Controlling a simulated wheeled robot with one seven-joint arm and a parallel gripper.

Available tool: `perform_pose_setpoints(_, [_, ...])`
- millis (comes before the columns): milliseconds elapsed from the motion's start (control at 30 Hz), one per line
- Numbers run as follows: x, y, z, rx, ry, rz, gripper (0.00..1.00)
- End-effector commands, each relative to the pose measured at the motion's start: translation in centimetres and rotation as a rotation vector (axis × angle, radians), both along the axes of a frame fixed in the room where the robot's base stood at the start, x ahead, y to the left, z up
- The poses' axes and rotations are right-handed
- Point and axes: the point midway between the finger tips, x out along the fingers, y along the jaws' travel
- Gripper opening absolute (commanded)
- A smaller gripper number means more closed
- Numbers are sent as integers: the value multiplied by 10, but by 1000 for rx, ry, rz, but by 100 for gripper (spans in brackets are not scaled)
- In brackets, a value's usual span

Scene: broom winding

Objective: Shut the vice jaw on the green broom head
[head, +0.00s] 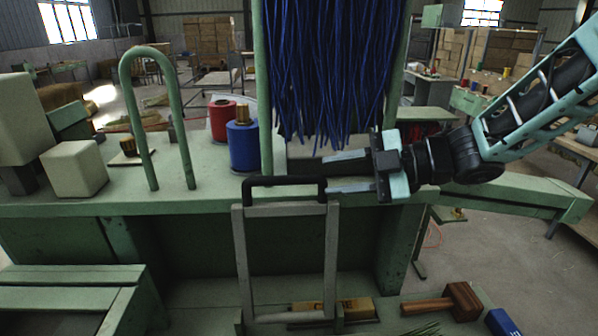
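A grey upright frame (332,250) with a black grip bar (284,182) across its top stands in front of the green bench. It looks like the lever of the vice; the jaw itself is not clearly visible. Green bristles (405,329), which seem to belong to the broom head, show at the bottom edge, and the rest is cut off. My gripper (326,174) comes in from the right with its fingers pointing left. The fingers are spread apart, one above the other, with their tips by the right end of the black bar. I cannot tell whether they touch it.
Long blue bristles (325,70) hang above and behind my gripper. A blue spool (243,147) and a red spool (222,120) stand on the bench (100,207). A green hoop (133,95) rises at left. A wooden mallet (455,300) and a box (350,307) lie low in front.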

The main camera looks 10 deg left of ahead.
Motion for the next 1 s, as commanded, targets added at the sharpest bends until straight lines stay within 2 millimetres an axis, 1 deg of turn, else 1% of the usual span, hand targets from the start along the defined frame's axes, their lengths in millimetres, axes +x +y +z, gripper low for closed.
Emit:
perform_pose_setpoints(33, [0, 11, -1, 0, 4, 3, 38])
perform_pose_setpoints(100, [1, 25, -4, 1, 4, 4, 38])
perform_pose_setpoints(200, [2, 42, -9, 0, 4, 3, 38])
perform_pose_setpoints(333, [4, 59, -15, -1, 3, 1, 38])
perform_pose_setpoints(500, [6, 70, -19, -1, 0, -1, 38])
perform_pose_setpoints(800, [6, 73, -20, -1, 0, -1, 38])
perform_pose_setpoints(833, [6, 73, -20, -1, 0, -1, 35])
perform_pose_setpoints(867, [6, 72, -20, -1, 0, -1, 27])
perform_pose_setpoints(900, [6, 72, -20, -1, 0, -1, 16])
perform_pose_setpoints(967, [6, 72, -20, -1, 0, -1, 0])
perform_pose_setpoints(1000, [6, 72, -20, -1, 0, -1, 0])
